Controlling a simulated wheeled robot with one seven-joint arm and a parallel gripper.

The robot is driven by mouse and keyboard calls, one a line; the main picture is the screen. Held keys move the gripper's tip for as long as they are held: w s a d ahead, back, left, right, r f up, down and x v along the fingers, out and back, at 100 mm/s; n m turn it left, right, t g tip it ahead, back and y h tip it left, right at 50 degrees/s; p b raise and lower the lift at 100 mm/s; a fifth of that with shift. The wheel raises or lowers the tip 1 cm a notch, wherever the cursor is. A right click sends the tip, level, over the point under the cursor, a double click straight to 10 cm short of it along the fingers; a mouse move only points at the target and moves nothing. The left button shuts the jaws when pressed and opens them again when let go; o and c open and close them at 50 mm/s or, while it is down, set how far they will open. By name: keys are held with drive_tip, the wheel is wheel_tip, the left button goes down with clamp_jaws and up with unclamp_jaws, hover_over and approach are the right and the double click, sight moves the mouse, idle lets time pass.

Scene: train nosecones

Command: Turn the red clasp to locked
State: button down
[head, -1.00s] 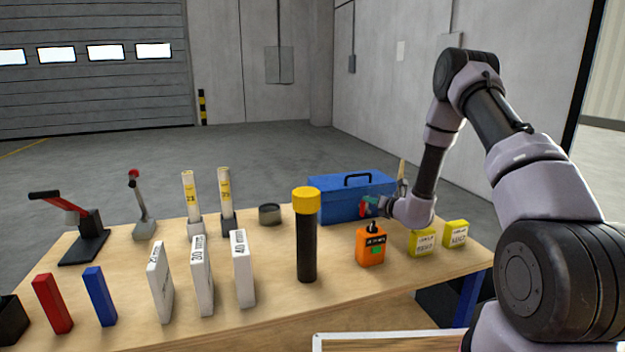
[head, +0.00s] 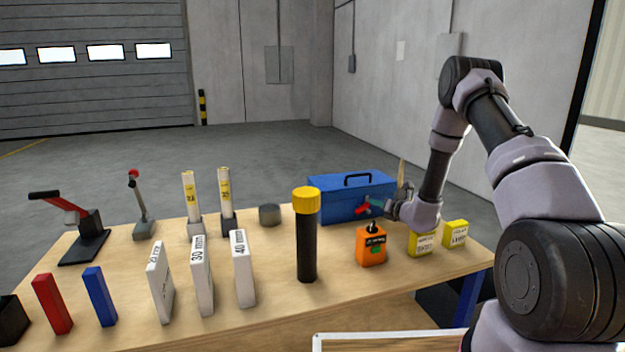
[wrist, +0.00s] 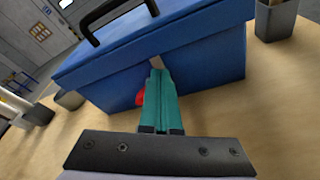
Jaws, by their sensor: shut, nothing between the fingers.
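The red clasp (head: 362,211) is on the front face of the blue toolbox (head: 330,208), at the back right of the table. My gripper (head: 371,204) is at that front face, its teal fingers shut and empty. In the wrist view, part of the clasp (wrist: 140,97) shows just left of the fingers (wrist: 158,74). The fingers hide the rest of it. They look very close to the clasp, but I cannot tell whether they touch it. I cannot read the clasp's angle exactly or see any locked mark.
A tall black tube with a yellow cap (head: 306,240) stands left of the bottle. A dark cup (wrist: 284,20) is right of the toolbox.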

idle(0.6)
drive_tip(key=shift+d+r, duration=0.15)
drive_tip(key=shift+d, duration=0.2)
drive_tip(key=shift+s+a+f+v, duration=0.1)
drive_tip(key=shift+f+v, duration=0.1)
drive_tip(key=shift+v, duration=0.75)
drive_tip(key=shift+s+a+f+v, duration=0.1)
drive_tip(key=shift+f+v, duration=0.1)
drive_tip(key=shift+v, duration=0.75)
drive_tip(key=shift+s+a+f+v, duration=0.1)
drive_tip(key=shift+f+v, duration=0.05)
drive_tip(key=shift+v, duration=0.75)
